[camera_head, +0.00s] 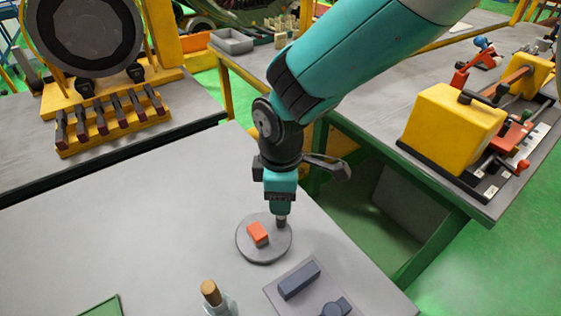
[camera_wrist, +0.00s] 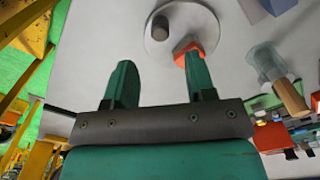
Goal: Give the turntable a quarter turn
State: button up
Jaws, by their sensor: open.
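The turntable (camera_head: 268,252) is a round grey disc lying flat on the grey table. An orange block (camera_head: 257,234) sits on it, and a short dark upright peg (camera_head: 281,222) stands near its rim. My gripper (camera_head: 280,210) points down over the peg side of the disc; its fingertips are hard to make out there. In the wrist view, my gripper's two green fingers (camera_wrist: 159,66) are apart with nothing between them. The peg (camera_wrist: 160,27) lies beyond the gap, and the right fingertip overlaps the orange block (camera_wrist: 184,50) in the picture; I cannot tell whether they touch.
A clear bottle with a wooden top (camera_head: 211,293) stands at the front, near a green tray (camera_head: 102,308). The table left of the turntable is clear; its edge is close on the right.

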notch_tip(320, 180, up, 10)
jog(key=shift+b, duration=0.3)
jog(key=shift+f, duration=0.1)
jog(key=s+d+r+m+y, duration=0.2)
jog(key=s+d+r+m, duration=0.1)
jog(key=s+d+m, duration=0.2)
jog(key=s+d+r+m+y, duration=0.2)
jog(key=s+d+m, duration=0.4)
jog(key=s+d, duration=0.3)
jog(key=shift+d+r, duration=0.6)
jog(key=shift+d, duration=0.65)
jog(key=shift+c, duration=0.4)
jog(key=shift+s, duration=0.1)
jog(key=shift+c, duration=0.3)
